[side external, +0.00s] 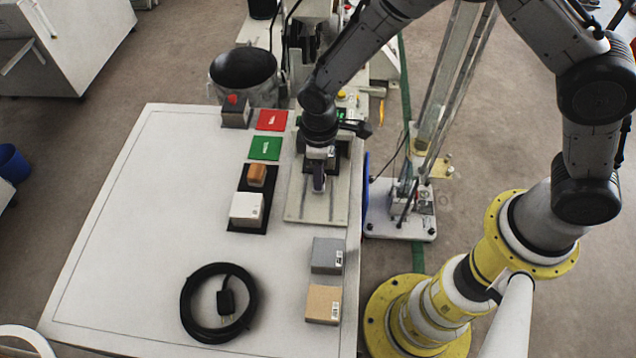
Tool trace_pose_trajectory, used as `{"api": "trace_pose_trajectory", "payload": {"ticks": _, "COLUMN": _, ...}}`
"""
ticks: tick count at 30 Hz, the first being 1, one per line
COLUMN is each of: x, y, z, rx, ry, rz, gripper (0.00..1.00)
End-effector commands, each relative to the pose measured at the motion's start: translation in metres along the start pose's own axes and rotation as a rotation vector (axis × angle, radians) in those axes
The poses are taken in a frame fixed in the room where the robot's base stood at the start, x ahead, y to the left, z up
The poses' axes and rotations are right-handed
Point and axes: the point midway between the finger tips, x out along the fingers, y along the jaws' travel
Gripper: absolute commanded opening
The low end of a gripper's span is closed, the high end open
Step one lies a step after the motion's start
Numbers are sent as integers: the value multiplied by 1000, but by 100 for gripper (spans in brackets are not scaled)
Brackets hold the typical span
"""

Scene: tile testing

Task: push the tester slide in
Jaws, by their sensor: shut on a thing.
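The tester (299,211) is a pale metal base plate with rails at the right side of the white table, with darker machinery behind it. My gripper (319,187) points down over the middle of this plate. Its fingers are shut on a small part there, which appears to be the tester slide's handle. The fingers and wrist hide most of that part. A dark block of the tester shows just right of and behind the wrist. How far the slide sits in is hard to tell from this view.
On the white table (130,220), red (272,120) and green (265,148) pads lie left of the tester. A black mat holds a brown block (257,175) and white box (246,207). Grey (327,255) and tan (323,303) boxes and a coiled black cable (187,305) lie in front.

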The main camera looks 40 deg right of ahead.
Motion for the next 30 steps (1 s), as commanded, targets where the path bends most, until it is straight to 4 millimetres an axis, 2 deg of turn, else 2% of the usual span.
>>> {"api": "trace_pose_trajectory", "payload": {"ticks": 30, "x": -1, "y": 47, "z": -1, "rx": 2, "ry": 3, "rz": 2, "gripper": 0}}
